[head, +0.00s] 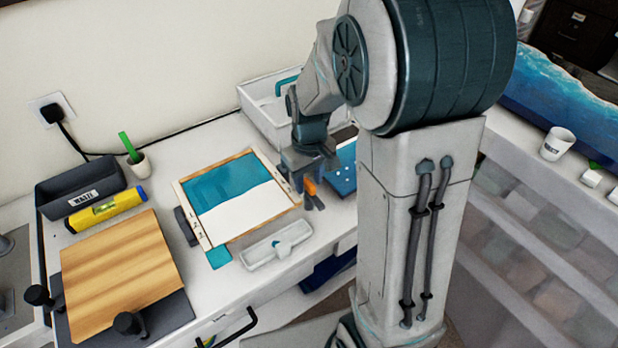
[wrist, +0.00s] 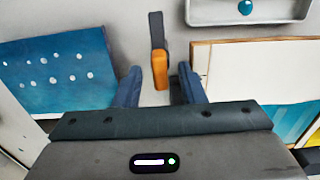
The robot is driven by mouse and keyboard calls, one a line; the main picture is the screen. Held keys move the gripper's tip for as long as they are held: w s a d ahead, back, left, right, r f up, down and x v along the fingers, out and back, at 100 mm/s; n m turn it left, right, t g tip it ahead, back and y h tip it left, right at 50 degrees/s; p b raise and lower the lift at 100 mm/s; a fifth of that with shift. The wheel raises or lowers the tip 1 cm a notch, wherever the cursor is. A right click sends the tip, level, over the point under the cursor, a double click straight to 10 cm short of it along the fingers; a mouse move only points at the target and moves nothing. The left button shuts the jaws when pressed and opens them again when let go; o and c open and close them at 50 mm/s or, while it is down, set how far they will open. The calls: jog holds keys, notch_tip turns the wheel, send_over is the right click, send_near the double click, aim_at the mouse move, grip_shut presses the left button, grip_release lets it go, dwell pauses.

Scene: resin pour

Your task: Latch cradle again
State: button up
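An orange-tipped latch lever (wrist: 160,68) with a dark grey arm shows in the wrist view. It also shows in the head view (head: 310,187), at the right side of a wood-edged panel (head: 223,237) with teal and white areas. My gripper (wrist: 160,88) is open, with one finger on each side of the orange part and gaps beside it. In the head view my gripper (head: 306,172) is low at the panel's right edge. I cannot clearly tell which part is the cradle; a dark block (head: 185,226) shows at the panel's left edge.
A white tray with a teal knob (head: 262,254) lies in front of the panel. A blue dotted board (head: 343,172) is right of my gripper, a white bin (head: 252,104) behind. A wooden board (head: 118,270), yellow level (head: 107,209) and dark bin (head: 80,186) stand left.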

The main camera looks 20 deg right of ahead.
jog(key=shift+f, duration=0.2)
grip_shut()
